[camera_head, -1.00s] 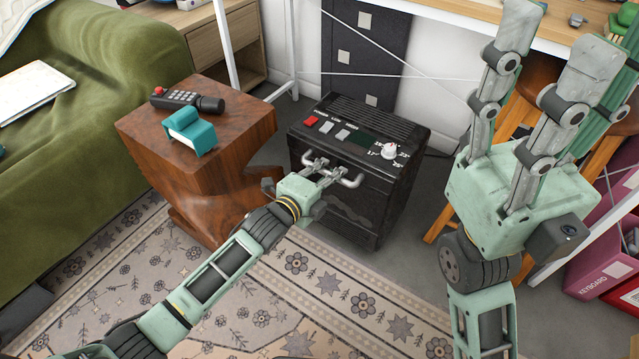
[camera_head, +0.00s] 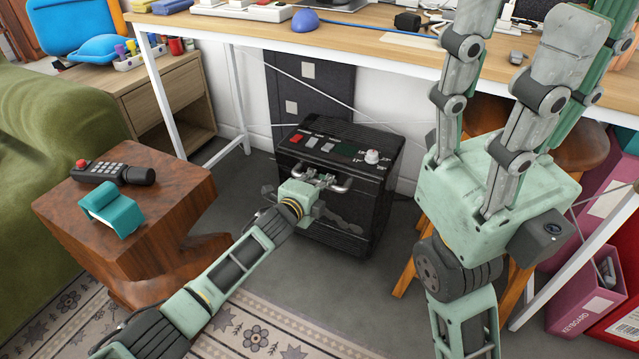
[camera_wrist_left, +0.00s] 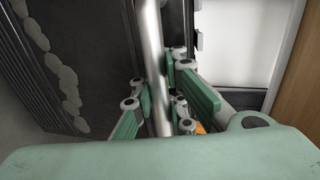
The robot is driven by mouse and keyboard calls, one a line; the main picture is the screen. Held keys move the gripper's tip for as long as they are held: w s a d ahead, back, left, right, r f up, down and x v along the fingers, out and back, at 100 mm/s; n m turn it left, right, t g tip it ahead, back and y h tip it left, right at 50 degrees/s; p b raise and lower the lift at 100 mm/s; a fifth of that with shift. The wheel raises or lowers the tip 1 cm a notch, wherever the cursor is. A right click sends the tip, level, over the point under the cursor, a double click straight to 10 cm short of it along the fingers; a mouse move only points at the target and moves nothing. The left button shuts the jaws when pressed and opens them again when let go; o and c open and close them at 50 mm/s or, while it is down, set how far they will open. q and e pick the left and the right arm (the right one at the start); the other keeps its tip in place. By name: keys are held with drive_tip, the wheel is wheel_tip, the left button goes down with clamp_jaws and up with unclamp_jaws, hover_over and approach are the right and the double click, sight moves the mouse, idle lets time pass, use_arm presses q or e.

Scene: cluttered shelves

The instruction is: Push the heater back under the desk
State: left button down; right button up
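The heater (camera_head: 345,200) is a black box with a red button, pale switches and a white knob on its sloped top. It stands upright on the grey floor, its back part under the desk (camera_head: 350,45). My left gripper (camera_head: 325,180) is at the silver handle on the heater's front. In the left wrist view the handle bar (camera_wrist_left: 155,60) runs between the fingers (camera_wrist_left: 158,85), which close in on both sides of it. My right gripper (camera_head: 515,75) is raised in front of the desk's right part, fingers pointing up and spread, holding nothing visible.
A wooden side table (camera_head: 140,215) with a phone-like handset (camera_head: 115,172) and a teal object (camera_head: 112,208) stands left of the heater. A dark panel (camera_head: 312,90) leans on the wall behind. A wooden stool (camera_head: 405,275) and pink binders (camera_head: 580,300) are at right.

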use_arm(q)
drive_tip(key=shift+w+r, duration=0.1)
drive_tip(key=shift+r, duration=0.15)
drive_tip(key=c, duration=2)
unclamp_jaws()
drive_tip(key=shift+s+a, duration=0.1)
drive_tip(key=shift+s, duration=0.1)
drive_tip(key=v, duration=1.1)
drive_tip(key=shift+s+a, duration=0.15)
drive_tip(key=shift+s, duration=0.15)
